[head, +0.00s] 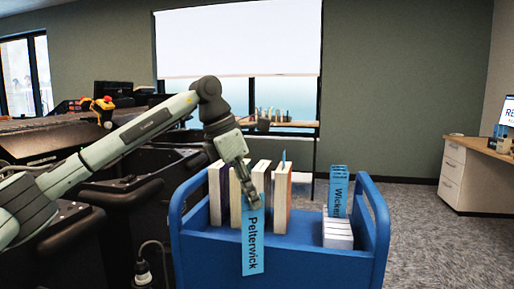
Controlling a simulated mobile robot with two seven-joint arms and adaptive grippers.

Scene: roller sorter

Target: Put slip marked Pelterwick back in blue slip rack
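The blue slip marked Pelterwick (253,250) hangs upright, its lettering running down it, in front of the books on a blue cart. My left gripper (251,201) reaches down from above and is shut on the slip's top end. Several blue slips (338,190), the front one reading "Wicke…", stand upright at the cart's right end, above a white ribbed block (338,234). I cannot make out a separate blue rack around them. My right gripper is not in view.
The blue cart (290,268) has raised end handles. Several upright books (283,193) stand in its middle, behind my gripper. The cart top between books and slips is clear. Dark roller machinery (110,195) is at left, a desk (478,170) at far right.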

